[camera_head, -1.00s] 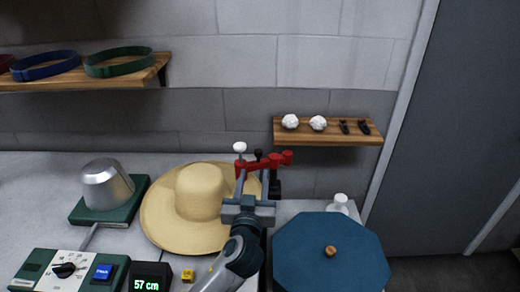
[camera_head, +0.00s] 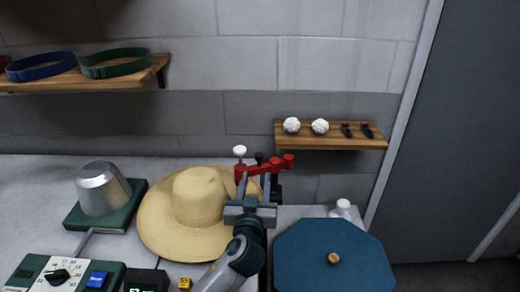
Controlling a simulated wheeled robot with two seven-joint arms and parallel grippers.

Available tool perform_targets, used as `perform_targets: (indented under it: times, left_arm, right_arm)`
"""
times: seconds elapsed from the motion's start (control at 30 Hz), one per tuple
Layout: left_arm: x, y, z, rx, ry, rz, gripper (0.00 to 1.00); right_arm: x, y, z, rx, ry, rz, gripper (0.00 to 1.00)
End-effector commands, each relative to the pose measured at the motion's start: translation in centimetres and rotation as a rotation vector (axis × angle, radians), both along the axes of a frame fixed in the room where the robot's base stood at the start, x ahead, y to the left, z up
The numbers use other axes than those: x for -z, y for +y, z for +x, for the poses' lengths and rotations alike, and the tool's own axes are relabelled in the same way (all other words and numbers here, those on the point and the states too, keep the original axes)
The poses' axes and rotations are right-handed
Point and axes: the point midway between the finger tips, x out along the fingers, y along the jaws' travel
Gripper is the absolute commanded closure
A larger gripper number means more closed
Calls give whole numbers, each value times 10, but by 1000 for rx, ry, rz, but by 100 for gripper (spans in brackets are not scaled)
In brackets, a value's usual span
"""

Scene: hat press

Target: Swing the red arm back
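The red arm (camera_head: 268,165) stands behind the right side of the straw hat (camera_head: 197,205), reaching from a white-topped knob at its left to a red end at its right. My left gripper (camera_head: 256,185) comes up from the bottom and points toward the red arm. Its fingers are apart, one on the left and one on the right, just below the red arm. The fingertips overlap the red arm in the picture; I cannot tell whether they touch it. My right gripper is not in view.
A metal block (camera_head: 103,188) on a green base stands left of the hat. A control box (camera_head: 62,274) is at the front left. A small shelf (camera_head: 336,143) hangs behind.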

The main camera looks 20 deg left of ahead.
Motion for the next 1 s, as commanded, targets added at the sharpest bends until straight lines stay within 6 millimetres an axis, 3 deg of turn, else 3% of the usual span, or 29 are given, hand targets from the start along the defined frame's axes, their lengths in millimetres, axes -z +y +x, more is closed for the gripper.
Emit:
perform_targets:
  times: [0.7, 1.0]
  left_arm:
    - [-3, 26, 116, -1, 1, 3, 60]
    - [-1, 32, 146, -1, 1, 2, 60]
  right_arm:
    - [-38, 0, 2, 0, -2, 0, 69]
    - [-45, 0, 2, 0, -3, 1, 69]
